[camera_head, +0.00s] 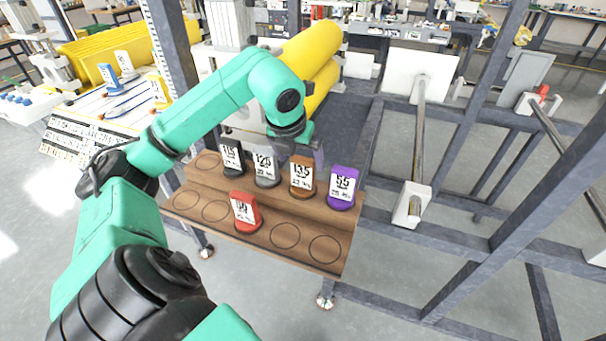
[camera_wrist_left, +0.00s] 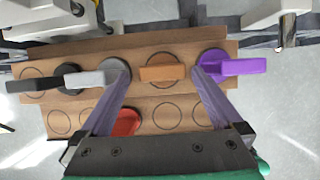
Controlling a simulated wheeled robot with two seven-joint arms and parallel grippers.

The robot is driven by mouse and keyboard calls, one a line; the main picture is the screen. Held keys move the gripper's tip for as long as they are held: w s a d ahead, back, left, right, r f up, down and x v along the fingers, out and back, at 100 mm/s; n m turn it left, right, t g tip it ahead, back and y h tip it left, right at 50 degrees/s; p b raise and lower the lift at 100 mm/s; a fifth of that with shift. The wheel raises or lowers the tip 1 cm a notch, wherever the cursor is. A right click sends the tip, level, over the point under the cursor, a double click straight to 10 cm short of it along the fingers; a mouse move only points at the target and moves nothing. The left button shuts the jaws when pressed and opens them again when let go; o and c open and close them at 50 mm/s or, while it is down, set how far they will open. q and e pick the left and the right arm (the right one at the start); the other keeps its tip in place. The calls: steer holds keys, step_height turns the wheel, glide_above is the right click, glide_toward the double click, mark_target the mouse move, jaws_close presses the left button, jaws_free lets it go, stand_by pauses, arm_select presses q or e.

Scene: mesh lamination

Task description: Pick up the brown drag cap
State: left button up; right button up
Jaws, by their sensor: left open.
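The brown drag cap (camera_head: 302,176) stands upright in the back row of the wooden rack, with a white label reading 13.5. It also shows from above in the left wrist view (camera_wrist_left: 162,73). My left gripper (camera_head: 300,152) is open and empty, pointing down at the brown cap. In the left wrist view its fingertips (camera_wrist_left: 162,78) lie on either side of the cap, with gaps; I cannot tell whether they reach its height. The left finger overlaps the grey cap and the right finger lies by the purple cap. My right gripper is not in view.
The wooden rack (camera_head: 318,258) also holds a black cap (camera_head: 231,157), a grey cap (camera_head: 266,170), a purple cap (camera_head: 342,188) and, in front, a red cap (camera_head: 245,212). Several front circles are empty. Yellow rolls (camera_head: 315,55) and metal frame posts stand close behind and to the right.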

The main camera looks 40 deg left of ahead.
mark_target(303, 175)
arm_select(q)
steer(key=x, duration=0.2)
steer(key=p+x, duration=0.1)
steer(key=x, duration=0.1)
steer(key=shift+d, duration=0.2)
jaws_close()
steer(key=shift+r, duration=0.1)
